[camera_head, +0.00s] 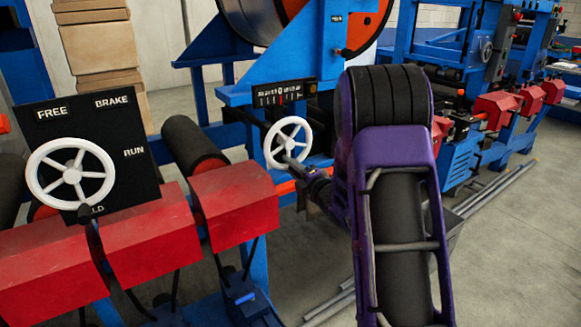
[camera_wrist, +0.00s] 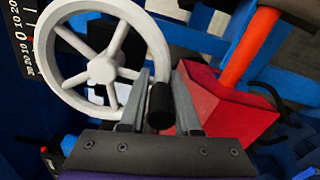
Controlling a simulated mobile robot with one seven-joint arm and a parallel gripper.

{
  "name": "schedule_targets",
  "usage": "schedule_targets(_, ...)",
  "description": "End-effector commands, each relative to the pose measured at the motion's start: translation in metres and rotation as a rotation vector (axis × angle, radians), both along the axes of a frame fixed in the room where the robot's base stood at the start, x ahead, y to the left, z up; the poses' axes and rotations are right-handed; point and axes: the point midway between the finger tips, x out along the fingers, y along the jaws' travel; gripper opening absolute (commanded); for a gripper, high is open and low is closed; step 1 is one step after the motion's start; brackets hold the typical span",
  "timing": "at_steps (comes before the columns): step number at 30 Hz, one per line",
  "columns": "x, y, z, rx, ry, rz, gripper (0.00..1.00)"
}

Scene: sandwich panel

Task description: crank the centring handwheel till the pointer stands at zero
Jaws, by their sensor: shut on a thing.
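The white spoked handwheel (camera_head: 288,142) stands below a black scale plate (camera_head: 265,98) on the blue frame. A small red pointer (camera_head: 281,100) shows near the middle of the scale; its exact reading is too small to tell. In the wrist view the handwheel (camera_wrist: 103,68) fills the upper left, with part of the scale (camera_wrist: 22,38) at the left edge. My gripper (camera_wrist: 161,92) has its two fingers on either side of the wheel's black crank handle (camera_wrist: 160,106) and is shut on it, at the lower right of the rim. In the head view my gripper (camera_head: 301,172) is partly hidden by my arm.
A second white handwheel (camera_head: 72,174) sits on a black panel marked FREE, BRAKE and RUN at the left. Red housings (camera_head: 233,203) and a dark roller (camera_head: 192,146) stand left of my arm. In the wrist view a red housing (camera_wrist: 225,105) and orange bar (camera_wrist: 250,47) are close on the right.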

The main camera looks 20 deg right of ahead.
Motion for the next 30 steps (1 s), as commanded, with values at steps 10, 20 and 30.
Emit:
schedule_targets(10,-0.001,0.001,-0.003,0.0,0.006,0.002,0.58)
schedule_targets(20,-0.005,-0.002,-0.001,0.001,0.004,-0.001,0.58)
schedule_targets(30,-0.068,-0.023,-0.001,0.001,0.004,-0.003,0.58)
